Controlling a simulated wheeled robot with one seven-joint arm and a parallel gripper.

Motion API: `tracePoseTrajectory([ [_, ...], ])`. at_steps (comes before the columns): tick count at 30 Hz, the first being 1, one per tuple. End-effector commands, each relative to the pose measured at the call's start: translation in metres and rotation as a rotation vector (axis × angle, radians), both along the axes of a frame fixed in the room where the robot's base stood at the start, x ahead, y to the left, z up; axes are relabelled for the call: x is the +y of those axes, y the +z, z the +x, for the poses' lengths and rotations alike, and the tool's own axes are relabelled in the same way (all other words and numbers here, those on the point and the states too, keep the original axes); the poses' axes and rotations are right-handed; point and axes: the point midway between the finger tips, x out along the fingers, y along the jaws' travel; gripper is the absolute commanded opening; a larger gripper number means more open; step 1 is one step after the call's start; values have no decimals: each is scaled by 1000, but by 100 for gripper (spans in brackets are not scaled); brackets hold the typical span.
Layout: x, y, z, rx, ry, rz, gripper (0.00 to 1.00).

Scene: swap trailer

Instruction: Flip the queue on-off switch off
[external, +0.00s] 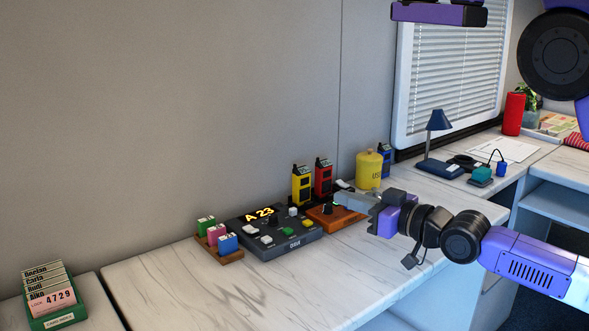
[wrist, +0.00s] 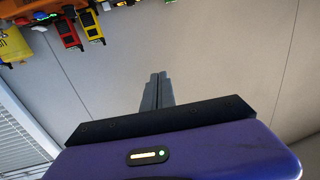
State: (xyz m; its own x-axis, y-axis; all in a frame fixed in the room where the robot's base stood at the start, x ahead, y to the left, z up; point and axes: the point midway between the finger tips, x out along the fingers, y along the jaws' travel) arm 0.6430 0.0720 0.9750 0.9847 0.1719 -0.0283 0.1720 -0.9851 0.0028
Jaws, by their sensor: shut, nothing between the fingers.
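A dark grey console (external: 281,241) with a lit display reading "A 23" (external: 260,214) sits on the counter. It carries several small coloured buttons and a black lever or knob. I cannot tell which control is the queue on-off switch, or its position. My gripper (external: 340,198) is shut and empty, to the right of the console and above the counter, pointing left. It is in front of an orange-brown box (external: 320,221) with a dark knob and partly hides it. In the wrist view my gripper's fingers (wrist: 158,78) are together, with only bare wall beyond them.
Yellow (external: 301,186) and red (external: 323,179) handheld devices stand behind the boxes, beside a yellow canister (external: 368,170). A wooden holder (external: 229,257) with coloured blocks is left of the console. A green card box (external: 60,319) is front left. The counter in front is clear.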

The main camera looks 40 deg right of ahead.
Motion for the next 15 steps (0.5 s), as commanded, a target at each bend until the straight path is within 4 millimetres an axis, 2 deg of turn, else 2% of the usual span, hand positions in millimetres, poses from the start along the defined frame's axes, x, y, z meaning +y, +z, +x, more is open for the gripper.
tracePoseTrajectory([
  [1,8,7,15,-5,11,0,0],
  [3,17,9,34,5,23,-1,0],
  [15,72,25,137,125,47,-24,0],
])
